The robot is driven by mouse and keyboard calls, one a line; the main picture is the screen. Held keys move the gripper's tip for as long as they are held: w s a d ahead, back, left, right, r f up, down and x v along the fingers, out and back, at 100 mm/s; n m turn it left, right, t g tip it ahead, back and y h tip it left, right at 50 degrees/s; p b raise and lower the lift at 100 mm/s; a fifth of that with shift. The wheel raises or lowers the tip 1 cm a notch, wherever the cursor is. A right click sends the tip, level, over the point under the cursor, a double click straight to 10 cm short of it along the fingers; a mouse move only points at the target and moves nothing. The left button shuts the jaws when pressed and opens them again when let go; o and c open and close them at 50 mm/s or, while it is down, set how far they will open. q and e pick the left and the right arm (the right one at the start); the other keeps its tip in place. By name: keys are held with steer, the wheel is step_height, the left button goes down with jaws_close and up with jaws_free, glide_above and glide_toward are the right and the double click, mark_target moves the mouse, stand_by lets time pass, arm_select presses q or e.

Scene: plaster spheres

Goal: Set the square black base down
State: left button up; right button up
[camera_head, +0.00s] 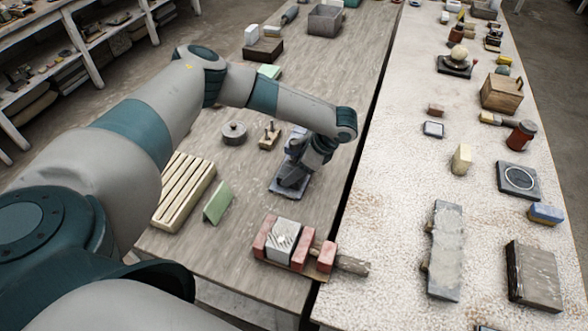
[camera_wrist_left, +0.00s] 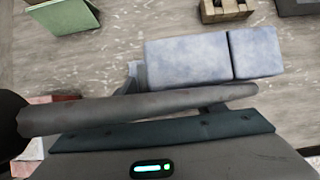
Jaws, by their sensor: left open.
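A dark slate-grey square base (camera_head: 278,188) lies on the grey table, directly below my left gripper (camera_head: 292,178). The gripper covers much of its top, and contact between them cannot be told. The left gripper is open and points down at the base. In the left wrist view a long dark grey shape (camera_wrist_left: 140,108) crosses just above the gripper housing; whether it is the base or part of my gripper is unclear. My right gripper is not in view.
Blue-grey blocks (camera_wrist_left: 188,62) lie close to the gripper. A green prism (camera_head: 218,203), a slatted wooden block (camera_head: 183,190), a round grey lid (camera_head: 234,132) and red bricks (camera_head: 326,256) stand around. A ringed dark square (camera_head: 518,180) lies on the white table (camera_head: 395,190).

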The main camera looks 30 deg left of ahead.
arm_select(q)
steer(key=b+v, duration=0.4)
steer(key=v, duration=0.7)
steer(key=shift+d+r, duration=0.25)
steer(key=shift+r, duration=0.1)
